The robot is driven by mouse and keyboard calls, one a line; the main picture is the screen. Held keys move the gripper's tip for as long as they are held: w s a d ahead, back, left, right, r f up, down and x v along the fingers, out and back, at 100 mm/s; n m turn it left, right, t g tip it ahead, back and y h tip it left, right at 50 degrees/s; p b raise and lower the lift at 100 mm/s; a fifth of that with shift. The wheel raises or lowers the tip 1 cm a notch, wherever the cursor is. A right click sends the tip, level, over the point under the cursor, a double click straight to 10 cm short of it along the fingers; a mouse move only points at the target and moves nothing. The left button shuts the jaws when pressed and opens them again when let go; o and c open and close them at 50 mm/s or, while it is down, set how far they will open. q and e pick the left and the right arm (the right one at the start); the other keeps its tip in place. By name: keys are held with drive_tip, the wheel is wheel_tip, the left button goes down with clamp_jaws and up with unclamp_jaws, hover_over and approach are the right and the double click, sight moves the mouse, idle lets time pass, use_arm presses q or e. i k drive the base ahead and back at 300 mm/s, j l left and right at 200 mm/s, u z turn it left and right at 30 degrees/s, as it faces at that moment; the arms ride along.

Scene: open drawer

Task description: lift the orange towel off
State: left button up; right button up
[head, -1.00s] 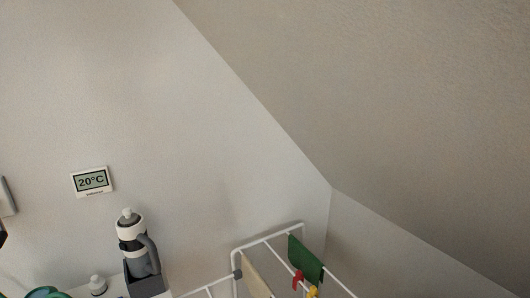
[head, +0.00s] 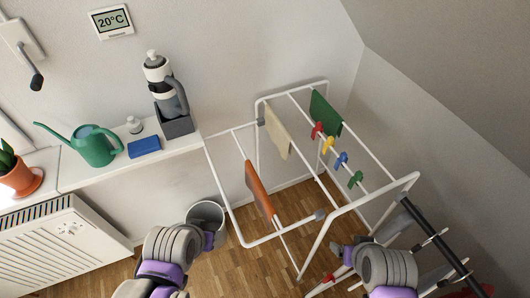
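The orange towel (head: 258,190) hangs over a bar on the left side of the white drying rack (head: 334,216), in the head view. My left gripper (head: 209,236) is at the bottom, below and left of the towel and apart from it, by a grey bucket. My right gripper (head: 342,252) is at the lower right, by the rack's front corner, and apart from the towel. Both grippers show only in small part, so I cannot tell whether their fingers are open or shut.
A beige towel (head: 277,131) and a green towel (head: 325,112) hang farther back on the rack, with several coloured pegs (head: 341,160) on a bar. A bucket (head: 207,213) stands left of the rack. A shelf (head: 100,176) holds a watering can (head: 95,147) and a bottle (head: 158,75).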

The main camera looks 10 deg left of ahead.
sight(263, 201)
drive_tip(key=j+z, duration=0.55)
drive_tip(key=z, duration=0.15)
